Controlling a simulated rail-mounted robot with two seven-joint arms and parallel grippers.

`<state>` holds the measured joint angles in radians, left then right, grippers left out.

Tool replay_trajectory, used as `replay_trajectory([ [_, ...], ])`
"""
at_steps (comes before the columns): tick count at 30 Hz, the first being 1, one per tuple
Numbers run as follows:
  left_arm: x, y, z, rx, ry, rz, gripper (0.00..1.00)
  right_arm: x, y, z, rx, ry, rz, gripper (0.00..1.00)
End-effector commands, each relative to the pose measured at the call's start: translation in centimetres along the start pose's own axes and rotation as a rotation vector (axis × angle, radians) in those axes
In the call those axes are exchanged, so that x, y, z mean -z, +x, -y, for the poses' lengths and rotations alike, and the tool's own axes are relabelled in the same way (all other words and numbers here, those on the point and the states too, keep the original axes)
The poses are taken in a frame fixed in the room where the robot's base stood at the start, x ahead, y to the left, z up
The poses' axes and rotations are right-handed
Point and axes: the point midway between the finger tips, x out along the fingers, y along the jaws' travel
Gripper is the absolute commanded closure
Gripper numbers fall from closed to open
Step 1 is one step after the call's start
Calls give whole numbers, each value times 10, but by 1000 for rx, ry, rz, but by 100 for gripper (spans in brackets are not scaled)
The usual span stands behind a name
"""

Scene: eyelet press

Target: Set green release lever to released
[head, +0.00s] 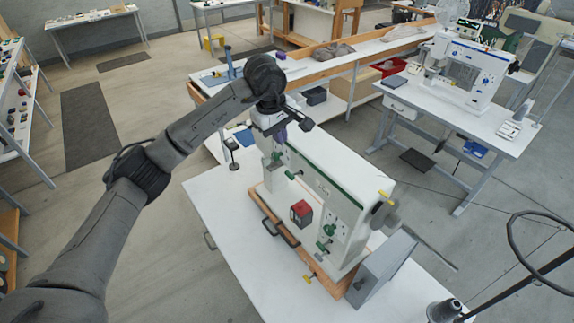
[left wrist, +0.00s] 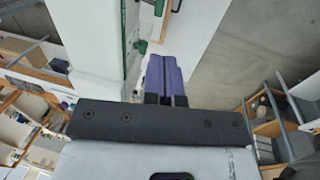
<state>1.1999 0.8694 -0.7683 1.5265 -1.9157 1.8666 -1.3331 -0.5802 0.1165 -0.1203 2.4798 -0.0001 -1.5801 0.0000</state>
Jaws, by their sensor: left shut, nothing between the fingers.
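The white eyelet press (head: 325,195) stands on the white table, with a green stripe along its top edge. Several small green parts show on it: one at its far-left end (head: 276,158), one on the front face (head: 293,174) and others near the right end (head: 328,230). I cannot tell for sure which is the release lever. My left gripper (head: 281,137), with purple fingers, is over the far-left end, close to the first green part. In the left wrist view its fingers (left wrist: 164,72) are together and empty; a small green part (left wrist: 141,46) lies just beyond their tips. Whether they touch is unclear.
A red and black box (head: 301,212) is on the press's front side. A wooden base edge (head: 290,250) with a dark handle runs below it. A grey box (head: 382,268) stands at the right end. The white table (head: 225,225) is clear at front left.

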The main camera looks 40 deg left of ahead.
Motion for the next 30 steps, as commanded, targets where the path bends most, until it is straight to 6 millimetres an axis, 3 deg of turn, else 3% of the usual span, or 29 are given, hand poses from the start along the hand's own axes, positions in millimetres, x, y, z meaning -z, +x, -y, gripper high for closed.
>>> replay_trajectory([
  [5,0,13,0,3,-1,2,100,1,-3,0,0,0,0,57],
  [21,-1,106,0,3,-2,3,100,7,-24,-3,-5,-5,1,57],
  [30,-1,134,0,0,-1,2,100,10,-31,-3,-5,-6,1,57],
])
